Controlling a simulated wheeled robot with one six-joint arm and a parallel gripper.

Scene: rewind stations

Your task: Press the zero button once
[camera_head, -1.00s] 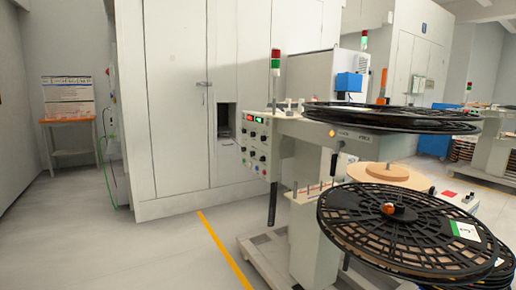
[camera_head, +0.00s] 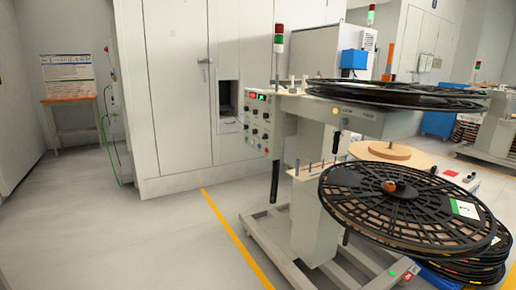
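The rewind station (camera_head: 312,215) stands right of centre. Its control panel (camera_head: 262,122) is on the left side of the machine, with a small display lit red and green and several knobs and buttons below it. The panel is too small here to tell which one is the zero button. My gripper is not in view, so its state and its distance from the panel do not show.
Large black reels (camera_head: 405,205) lie on the station's right side, with another reel (camera_head: 400,95) on top. A yellow floor line (camera_head: 236,238) runs left of the station's base frame (camera_head: 290,262). The floor (camera_head: 110,230) to the left is clear. White cabinets (camera_head: 170,100) stand behind.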

